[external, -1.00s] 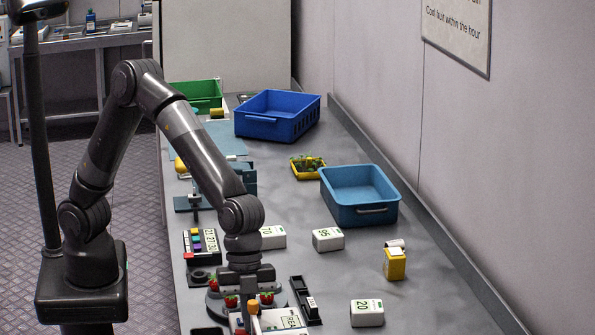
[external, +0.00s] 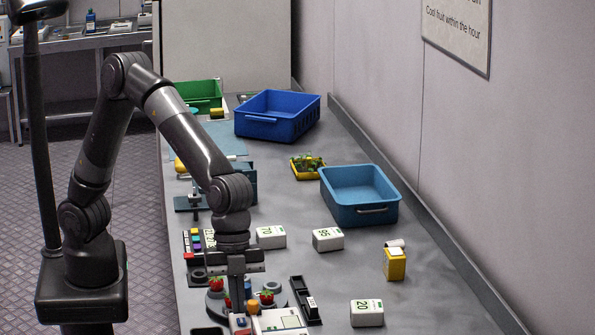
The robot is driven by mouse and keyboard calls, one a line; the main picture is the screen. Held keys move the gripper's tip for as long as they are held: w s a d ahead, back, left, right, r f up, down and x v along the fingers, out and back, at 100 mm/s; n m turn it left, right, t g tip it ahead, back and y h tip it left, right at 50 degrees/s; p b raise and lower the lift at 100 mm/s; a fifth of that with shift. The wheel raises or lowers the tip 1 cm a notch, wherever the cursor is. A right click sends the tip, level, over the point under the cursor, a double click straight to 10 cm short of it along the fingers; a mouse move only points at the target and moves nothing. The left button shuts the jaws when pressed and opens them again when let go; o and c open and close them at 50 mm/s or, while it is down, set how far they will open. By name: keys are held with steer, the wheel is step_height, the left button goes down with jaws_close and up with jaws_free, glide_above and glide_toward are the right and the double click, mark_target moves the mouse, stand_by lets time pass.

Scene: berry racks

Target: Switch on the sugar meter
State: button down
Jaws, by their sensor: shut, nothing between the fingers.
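A white boxy device (external: 280,320) with a small screen-like panel stands at the near edge of the view and is cut off by it; it looks like the sugar meter. Whether it is on cannot be made out. My gripper (external: 238,306) points straight down just left of this device, shut and empty. Its fingertips are close to a small blue and orange part (external: 240,322) beside the device; I cannot tell whether they touch it.
Strawberries (external: 216,284) sit on a dark round holder around my gripper. A black rack (external: 304,300) is to the right. A keypad device with coloured buttons (external: 195,241) stands behind. White numbered blocks (external: 328,239) and a blue tub (external: 360,211) stand farther right.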

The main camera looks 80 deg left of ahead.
mark_target(249, 330)
steer(key=v, duration=0.9)
steer(key=shift+s+a+r, duration=0.15)
steer(key=shift+s+r, duration=0.15)
steer(key=d+m+y, duration=0.1)
steer(key=m, duration=0.5)
steer(key=d+m+t+y, duration=0.1)
steer(key=m, duration=0.5)
steer(key=d+m+y, duration=0.1)
steer(key=m, duration=0.5)
steer(key=shift+w+d+r+t, duration=0.15)
steer(key=shift+w+d+t, duration=0.05)
steer(key=shift+d+t, duration=0.1)
steer(key=f, duration=0.4)
steer(key=w+f, duration=0.1)
steer(key=f, duration=0.4)
steer(key=w+f, duration=0.1)
steer(key=f, duration=0.3)
steer(key=shift+f, duration=0.4)
